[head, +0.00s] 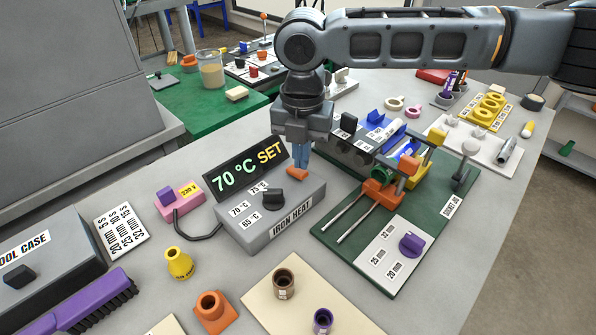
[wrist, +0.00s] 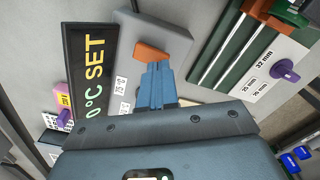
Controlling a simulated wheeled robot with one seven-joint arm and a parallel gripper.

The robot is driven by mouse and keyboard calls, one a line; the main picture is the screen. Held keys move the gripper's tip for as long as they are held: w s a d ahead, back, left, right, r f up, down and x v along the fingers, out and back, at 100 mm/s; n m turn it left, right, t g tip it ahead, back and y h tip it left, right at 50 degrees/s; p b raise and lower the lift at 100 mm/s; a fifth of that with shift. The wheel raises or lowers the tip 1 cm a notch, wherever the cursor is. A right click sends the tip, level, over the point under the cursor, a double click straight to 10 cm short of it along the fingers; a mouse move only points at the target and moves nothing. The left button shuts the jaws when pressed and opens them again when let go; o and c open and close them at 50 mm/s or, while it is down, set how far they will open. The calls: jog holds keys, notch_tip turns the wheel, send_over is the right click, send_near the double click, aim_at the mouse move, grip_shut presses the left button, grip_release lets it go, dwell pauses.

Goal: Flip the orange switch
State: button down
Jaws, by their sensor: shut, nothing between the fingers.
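The orange switch (head: 297,173) is a small rocker on the top of the grey IRON HEAT box (head: 262,232), near its back right corner. It also shows in the wrist view (wrist: 152,52), just beyond my fingertips. My gripper (head: 302,165) points down from above, with its blue fingers shut and empty. The fingertips (wrist: 156,66) are right at the switch and overlap its edge in the picture. I cannot tell whether they touch it. The black knob (head: 272,199) on the same box stands left of the switch, and my fingers hide it in the wrist view.
A display reading 70 °C SET (head: 243,170) stands behind the box. A green jig board (head: 330,232) with orange clamps and steel rods lies close on the right. A pink socket block (head: 179,198) and black cable are on the left.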

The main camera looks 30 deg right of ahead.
jog(key=shift+f+b, duration=0.45)
jog(key=shift+f, duration=0.5)
dwell(0.5)
jog(key=shift+r, duration=0.15)
notch_tip(320, 180, up, 7)
jog(key=p, duration=0.6)
dwell(0.5)
